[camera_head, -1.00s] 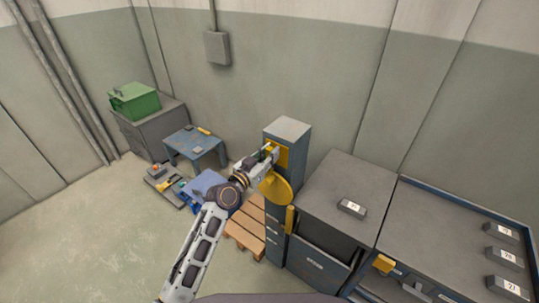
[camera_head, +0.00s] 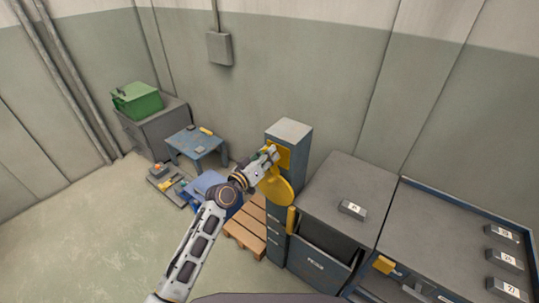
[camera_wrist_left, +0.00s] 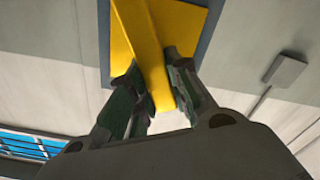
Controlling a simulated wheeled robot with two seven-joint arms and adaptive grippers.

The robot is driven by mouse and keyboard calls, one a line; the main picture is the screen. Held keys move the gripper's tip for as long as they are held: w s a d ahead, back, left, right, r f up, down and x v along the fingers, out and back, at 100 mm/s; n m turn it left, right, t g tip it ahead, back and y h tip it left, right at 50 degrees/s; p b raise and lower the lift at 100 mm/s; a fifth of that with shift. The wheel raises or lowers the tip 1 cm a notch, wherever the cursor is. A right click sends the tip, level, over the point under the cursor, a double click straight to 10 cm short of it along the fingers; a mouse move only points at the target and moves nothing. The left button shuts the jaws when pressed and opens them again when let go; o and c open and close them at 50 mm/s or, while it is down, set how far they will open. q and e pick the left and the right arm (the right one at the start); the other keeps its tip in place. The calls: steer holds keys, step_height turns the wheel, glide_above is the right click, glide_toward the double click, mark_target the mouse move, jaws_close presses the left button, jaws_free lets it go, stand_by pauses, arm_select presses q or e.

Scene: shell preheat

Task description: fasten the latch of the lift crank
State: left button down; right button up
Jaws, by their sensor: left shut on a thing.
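The lift crank's column (camera_head: 290,133) is a tall blue-grey post with a grey top. A yellow plate (camera_head: 284,152) is on its upper face, with a large yellow disc (camera_head: 279,189) below. My left gripper (camera_head: 271,153) is at the yellow plate. In the left wrist view its fingers (camera_wrist_left: 160,92) are closed on either side of a yellow bar (camera_wrist_left: 141,45), which stands out from the yellow plate (camera_wrist_left: 190,22). I cannot tell whether this bar is the latch itself. The gripper hides part of the plate in the head view. My right gripper is not in view.
A wooden pallet (camera_head: 245,230) lies left of the column. A grey cabinet (camera_head: 345,185) and a long bench (camera_head: 450,235) with small numbered blocks stand to the right. A blue table (camera_head: 197,142) and a green box (camera_head: 136,99) are at the back left. The left floor is clear.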

arm_select(q)
steer(key=n, duration=0.2)
steer(key=shift+w+a+f+n, duration=0.15)
steer(key=shift+w+a+n, duration=0.05)
steer(key=shift+a+n, duration=0.1)
steer(key=shift+f+n, duration=0.15)
steer(key=shift+n, duration=0.75)
steer(key=shift+w+a+f+n+p, duration=0.1)
steer(key=shift+n+p, duration=0.05)
steer(key=shift+n, duration=0.3)
steer(key=shift+w+a+f+n+p, duration=0.1)
steer(key=shift+n+p, duration=0.05)
steer(key=shift+n, duration=0.3)
steer(key=shift+a+f+n+p, duration=0.15)
steer(key=shift+f+n, duration=0.25)
steer(key=shift+n, duration=1.15)
steer(key=shift+d+f+n+p, duration=0.1)
steer(key=shift+f+n+p, duration=0.2)
steer(key=shift+n, duration=1.25)
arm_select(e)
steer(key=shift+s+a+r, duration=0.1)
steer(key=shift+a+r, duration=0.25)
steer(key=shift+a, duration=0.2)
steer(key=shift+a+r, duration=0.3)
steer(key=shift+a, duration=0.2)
